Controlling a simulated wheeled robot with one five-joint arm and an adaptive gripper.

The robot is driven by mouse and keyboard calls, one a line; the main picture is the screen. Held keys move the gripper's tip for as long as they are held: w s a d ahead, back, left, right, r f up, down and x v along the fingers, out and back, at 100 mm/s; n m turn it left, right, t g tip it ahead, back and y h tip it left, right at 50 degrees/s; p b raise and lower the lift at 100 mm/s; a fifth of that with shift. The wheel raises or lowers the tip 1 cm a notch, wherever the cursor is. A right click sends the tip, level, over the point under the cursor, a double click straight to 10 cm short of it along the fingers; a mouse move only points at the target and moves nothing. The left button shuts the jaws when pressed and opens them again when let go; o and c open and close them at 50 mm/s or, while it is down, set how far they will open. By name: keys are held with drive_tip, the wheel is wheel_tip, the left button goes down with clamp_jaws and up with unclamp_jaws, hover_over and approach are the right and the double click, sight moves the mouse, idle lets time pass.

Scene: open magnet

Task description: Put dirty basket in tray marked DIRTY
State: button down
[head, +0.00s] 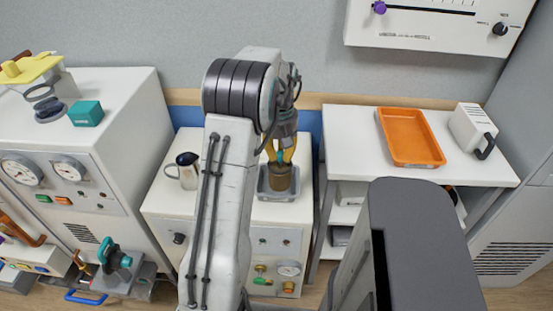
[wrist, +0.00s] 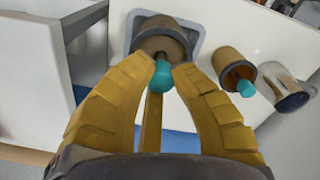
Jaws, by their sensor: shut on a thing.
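My gripper (head: 280,152) points down over the middle cabinet, its yellow fingers closed on the teal knob of a brown basket (head: 279,179). In the wrist view the fingers (wrist: 165,72) meet at that knob, and the basket (wrist: 163,42) has a dark rim. The basket is in or just above a grey tray (head: 264,193); I cannot tell whether it touches the tray. A second brown basket with a teal knob (wrist: 235,68) is beside the tray in the wrist view; my arm hides it in the head view. An orange tray (head: 391,128) lies on the right-hand table. No DIRTY marking is readable.
A metal jug (head: 187,171) stands left of my arm. A white device with a dark handle (head: 472,128) sits right of the orange tray. A taller cabinet (head: 130,100) rises at left, and a wall panel (head: 430,25) hangs at upper right.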

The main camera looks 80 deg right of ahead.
drive_tip(key=w+d+f+p, duration=0.1)
drive_tip(key=d+f, duration=0.3)
drive_tip(key=f, duration=0.3)
drive_tip(key=shift+w+d, duration=0.2)
drive_tip(key=shift+f, duration=0.15)
idle(0.4)
drive_tip(key=c, duration=1.2)
unclamp_jaws()
drive_tip(key=shift+c, duration=0.2)
wheel_tip(320, 180, up, 12)
drive_tip(key=shift+a+r, duration=0.15)
drive_tip(key=shift+r, duration=0.1)
